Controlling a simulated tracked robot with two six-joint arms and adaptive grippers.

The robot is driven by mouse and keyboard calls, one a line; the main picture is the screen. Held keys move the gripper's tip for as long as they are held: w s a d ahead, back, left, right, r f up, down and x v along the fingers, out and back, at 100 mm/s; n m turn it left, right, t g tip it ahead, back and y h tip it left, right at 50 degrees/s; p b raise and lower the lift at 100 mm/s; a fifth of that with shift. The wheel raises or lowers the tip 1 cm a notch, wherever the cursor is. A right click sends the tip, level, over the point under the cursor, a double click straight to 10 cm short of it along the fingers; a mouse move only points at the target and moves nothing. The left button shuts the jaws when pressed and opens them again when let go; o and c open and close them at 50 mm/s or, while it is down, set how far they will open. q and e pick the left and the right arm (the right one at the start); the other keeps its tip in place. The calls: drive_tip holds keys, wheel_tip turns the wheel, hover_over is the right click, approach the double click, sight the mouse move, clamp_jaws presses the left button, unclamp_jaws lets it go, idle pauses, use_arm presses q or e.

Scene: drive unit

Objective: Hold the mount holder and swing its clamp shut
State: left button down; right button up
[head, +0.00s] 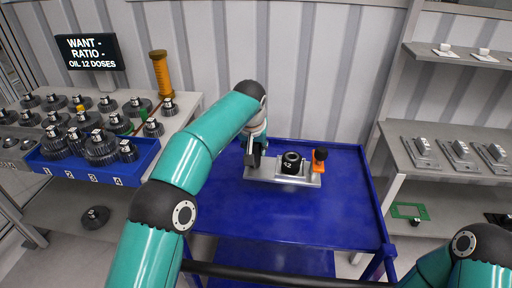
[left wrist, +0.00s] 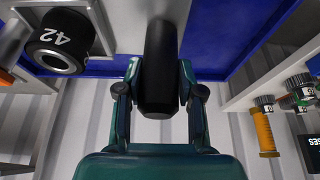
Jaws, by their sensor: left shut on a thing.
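The mount holder (head: 258,174) is a silver metal plate lying on the blue cart. A black cylinder marked 42 (head: 291,164) sits on it; it also shows in the left wrist view (left wrist: 62,42). An orange clamp part (head: 317,167) with a black knob (head: 320,154) stands at the plate's right end; I cannot tell how far it is swung. My left gripper (head: 254,155) is at the plate's left end. In the left wrist view my left gripper (left wrist: 158,92) is shut on a dark rounded post (left wrist: 158,60). My right gripper is out of view.
The blue cart top (head: 345,220) is clear in front of the plate. A table with a blue gear tray (head: 70,170) and a yellow cylinder (head: 161,75) is at left. Shelves (head: 455,170) with metal fixtures stand at right. A corrugated wall is behind.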

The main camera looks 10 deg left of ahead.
sight(255, 166)
use_arm(q)
drive_tip(key=shift+f+b, duration=2.45)
drive_tip(key=shift+f, duration=1.1)
